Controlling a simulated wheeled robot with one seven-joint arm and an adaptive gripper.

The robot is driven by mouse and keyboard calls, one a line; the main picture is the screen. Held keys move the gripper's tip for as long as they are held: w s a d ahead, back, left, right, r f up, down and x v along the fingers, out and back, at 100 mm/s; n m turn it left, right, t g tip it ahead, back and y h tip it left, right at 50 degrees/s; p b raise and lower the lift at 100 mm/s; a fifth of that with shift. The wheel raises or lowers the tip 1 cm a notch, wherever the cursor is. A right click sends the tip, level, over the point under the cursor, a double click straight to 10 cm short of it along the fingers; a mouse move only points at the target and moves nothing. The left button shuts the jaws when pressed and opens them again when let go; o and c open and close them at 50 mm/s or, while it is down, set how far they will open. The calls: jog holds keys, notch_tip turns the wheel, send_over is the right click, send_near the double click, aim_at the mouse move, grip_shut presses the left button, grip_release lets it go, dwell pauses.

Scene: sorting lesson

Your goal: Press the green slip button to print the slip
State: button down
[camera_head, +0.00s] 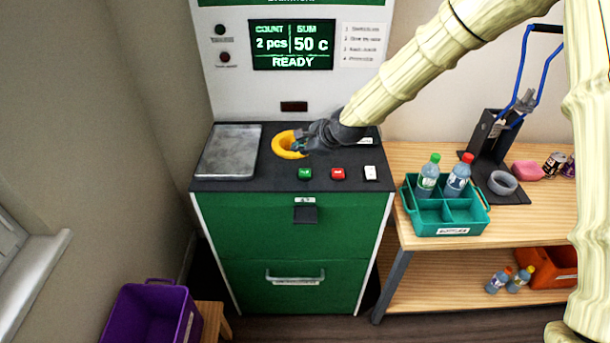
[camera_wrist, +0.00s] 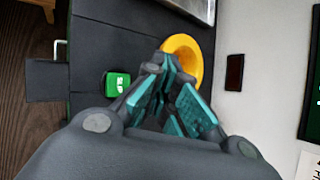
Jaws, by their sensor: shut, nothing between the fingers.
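The green slip button (camera_head: 305,173) sits on the dark top of the green machine, at the left end of a row with a red button (camera_head: 338,173) and a white button (camera_head: 371,173). It also shows in the wrist view (camera_wrist: 116,84), left of my fingers. My gripper (camera_head: 300,146) is shut and empty, above the right side of the yellow ring (camera_head: 281,146), behind the green button and apart from it. In the wrist view my teal fingertips (camera_wrist: 168,68) overlap the ring. The screen (camera_head: 292,45) reads 2 pcs, 50 c, READY. The slip slot (camera_head: 305,213) is on the front.
A metal plate (camera_head: 230,152) lies left of the ring. A teal bottle crate (camera_head: 462,222) with two bottles stands on the wooden table (camera_head: 530,225) to the right. A purple bin (camera_head: 140,318) is at lower left. The machine top around the buttons is clear.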

aim_at(302, 174)
jog(key=shift+s+f+b, duration=0.1)
jog(key=shift+f+b, duration=0.2)
jog(key=shift+f, duration=0.3)
jog(key=shift+s+f+b, duration=0.25)
jog(key=shift+f+b, duration=0.05)
jog(key=shift+s+f+b, duration=0.3)
jog(key=shift+s+b, duration=0.1)
jog(key=shift+s, duration=0.4)
jog(key=shift+f, duration=0.3)
jog(key=shift+w+f, duration=0.8)
jog(key=shift+f, duration=0.05)
jog(key=shift+s+r, duration=0.4)
jog(key=shift+s, duration=0.1)
jog(key=shift+w+f, duration=0.25)
jog(key=shift+w, duration=0.05)
jog(key=shift+s+r, duration=0.15)
jog(key=shift+s, duration=0.05)
